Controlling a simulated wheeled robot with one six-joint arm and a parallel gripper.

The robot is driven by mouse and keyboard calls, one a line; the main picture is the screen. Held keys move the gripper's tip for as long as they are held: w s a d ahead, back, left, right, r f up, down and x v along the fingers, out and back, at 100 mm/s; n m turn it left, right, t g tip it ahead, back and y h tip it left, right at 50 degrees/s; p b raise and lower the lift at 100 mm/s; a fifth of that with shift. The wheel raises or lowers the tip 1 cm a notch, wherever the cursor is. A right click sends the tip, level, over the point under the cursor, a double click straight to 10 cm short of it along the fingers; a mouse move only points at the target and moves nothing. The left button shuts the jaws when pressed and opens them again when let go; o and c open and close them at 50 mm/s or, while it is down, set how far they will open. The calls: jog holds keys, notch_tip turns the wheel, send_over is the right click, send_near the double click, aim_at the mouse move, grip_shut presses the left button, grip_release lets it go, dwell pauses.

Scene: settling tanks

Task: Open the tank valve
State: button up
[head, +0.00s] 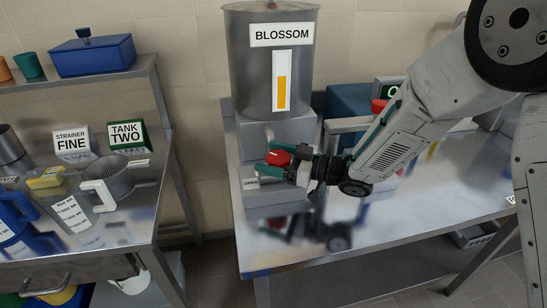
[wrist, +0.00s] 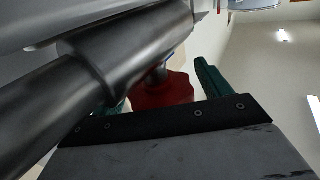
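The tank (head: 272,70) is a grey metal cylinder labelled BLOSSOM, with an orange level strip on its front. Its red valve knob (head: 277,157) sits low at the front of the grey stand, above a small OPEN label (head: 251,184). My gripper (head: 262,162) has its teal fingers on either side of the knob. In the wrist view the red knob (wrist: 163,90) lies between the fingers, with a narrow gap to the right finger. A dark grey pipe hides part of the knob and most of the left finger there.
The tank stands on a steel bench (head: 400,230). A blue box-like device (head: 348,103) is behind my arm. At left, another bench holds a sieve (head: 108,180), a STRAINER FINE sign (head: 73,142) and a TANK TWO sign (head: 127,137). A gap separates the benches.

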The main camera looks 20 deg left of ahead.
aim_at(273, 154)
notch_tip(273, 154, up, 3)
jog(key=shift+r, duration=0.2)
jog(key=s+d+r, duration=0.1)
jog(key=s+d, duration=0.7)
jog(key=s, duration=0.5)
jog(key=shift+s+d+r, duration=0.3)
